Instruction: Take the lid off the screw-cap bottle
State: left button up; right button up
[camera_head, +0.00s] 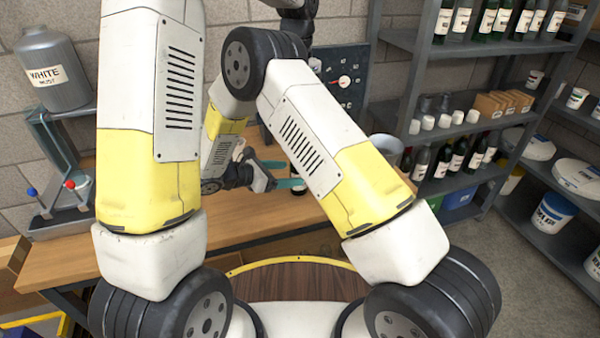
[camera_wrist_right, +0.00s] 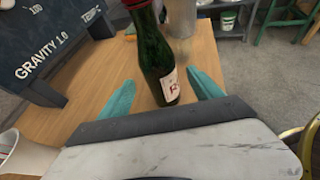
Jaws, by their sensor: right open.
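The bottle (camera_wrist_right: 156,58) is dark green glass with a white label and a red top. In the right wrist view its top is cut off by the upper picture edge, so the lid is only partly seen. My right gripper (camera_wrist_right: 160,80) is open, with one teal finger on each side of the bottle and visible gaps between. In the head view my right gripper (camera_head: 288,174) reaches low over the workbench (camera_head: 235,215); the bottle is mostly hidden there behind my right arm. My left arm rises out of the top of the head view, and its gripper is not seen.
A blue-grey panel marked GRAVITY 1.0 (camera_wrist_right: 45,50) stands left of the bottle. A clear glass vessel (camera_wrist_right: 182,18) is close behind it. A pale cup (camera_wrist_right: 22,155) is at lower left. A grey jug (camera_head: 52,70) stands at the back left; shelves (camera_head: 430,80) with bottles fill the right.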

jog(key=shift+x, duration=3.95)
grip_shut()
